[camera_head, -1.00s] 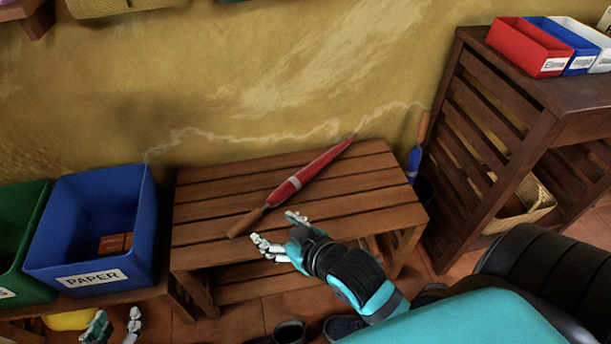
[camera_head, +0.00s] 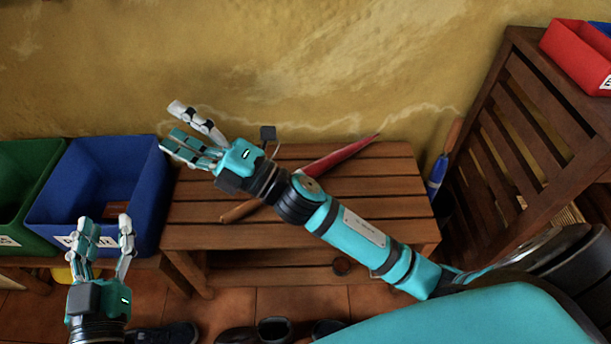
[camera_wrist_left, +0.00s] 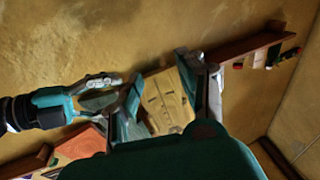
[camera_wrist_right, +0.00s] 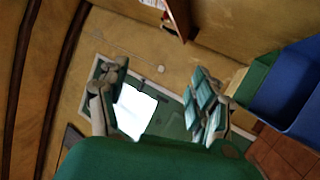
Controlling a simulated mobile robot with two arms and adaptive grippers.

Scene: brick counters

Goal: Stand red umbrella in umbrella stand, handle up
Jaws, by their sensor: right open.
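The red umbrella (camera_head: 338,157) lies furled on the slatted wooden bench (camera_head: 390,190). Its tip points to the back right and its wooden handle (camera_head: 240,210) to the front left. My right arm hides its middle. My right gripper (camera_head: 172,126) is open and empty, raised in front of the wall, up and left of the handle. My left gripper (camera_head: 106,225) is open and empty in front of the blue bin. The dark umbrella stand (camera_head: 446,202) is between the bench and the slatted shelf, partly hidden; a blue umbrella (camera_head: 437,176) stands in it, handle up.
A blue paper bin (camera_head: 147,180) and a green bin (camera_head: 25,165) stand left of the bench. The slatted wooden shelf (camera_head: 520,120) rises at the right, with a red bin (camera_head: 580,50) on top. Shoes (camera_head: 275,330) are on the floor in front.

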